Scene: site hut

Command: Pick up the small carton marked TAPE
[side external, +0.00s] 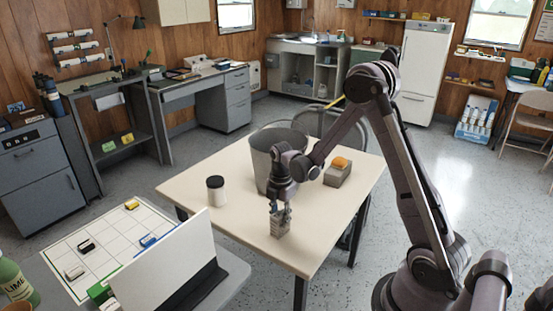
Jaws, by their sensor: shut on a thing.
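My gripper (281,207) points down over the front part of the cream table (235,232). It is shut on a small greyish carton (280,227), which is upright between the fingers. The fingers cover the carton's upper part, and any marking on it is too small to read. I cannot tell whether the carton's bottom touches the table top or hangs just above it.
A grey metal bucket (262,160) stands behind my gripper. A grey block (338,175) with an orange piece on top is to the right. A gridded sheet (105,240) with several small boxes lies front left.

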